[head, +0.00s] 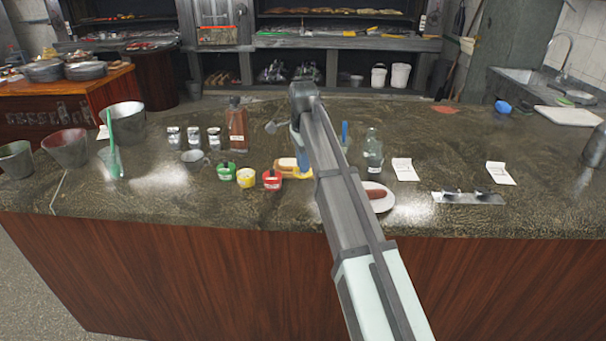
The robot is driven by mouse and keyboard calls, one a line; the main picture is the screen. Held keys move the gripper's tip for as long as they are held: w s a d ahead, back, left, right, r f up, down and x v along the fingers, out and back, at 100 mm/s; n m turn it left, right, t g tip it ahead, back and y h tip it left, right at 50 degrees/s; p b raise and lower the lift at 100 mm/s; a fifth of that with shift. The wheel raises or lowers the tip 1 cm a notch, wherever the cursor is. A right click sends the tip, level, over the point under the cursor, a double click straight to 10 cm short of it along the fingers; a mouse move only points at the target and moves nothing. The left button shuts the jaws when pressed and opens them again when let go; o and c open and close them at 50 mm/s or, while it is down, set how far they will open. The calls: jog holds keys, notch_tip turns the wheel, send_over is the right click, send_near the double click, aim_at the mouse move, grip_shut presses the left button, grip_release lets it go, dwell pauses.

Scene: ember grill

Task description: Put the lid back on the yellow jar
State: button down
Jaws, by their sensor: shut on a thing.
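The yellow jar (246,178) stands upright on the counter, between a green jar (226,171) and a red jar (272,181). Its top looks open, with pale yellow showing inside. My arm reaches over the counter from the lower right and ends to the right of and beyond the jars. My gripper is hidden behind the arm, so its fingers and anything between them do not show. I cannot make out the lid for certain. A small grey round piece (270,127) shows just left of the arm; I cannot tell what it is.
A bun on something yellow (300,174) lies right of the red jar. A sausage plate (385,203) and glass bottle (373,150) are right of my arm. Counter in front is clear.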

notch_tip(320, 180, up, 2)
jog(key=shift+a+r, duration=0.1)
jog(key=shift+w+a+r+n, duration=0.35)
jog(key=shift+w+a, duration=0.55)
jog(key=shift+a, duration=3.7)
jog(key=shift+w+a+r+n, duration=0.35)
jog(key=shift+w+a, duration=0.55)
jog(key=shift+a, duration=3.7)
jog(key=shift+f, duration=3.1)
jog(key=shift+f, duration=0.2)
jog(key=c, duration=1)
grip_release()
jog(key=shift+o, duration=0.5)
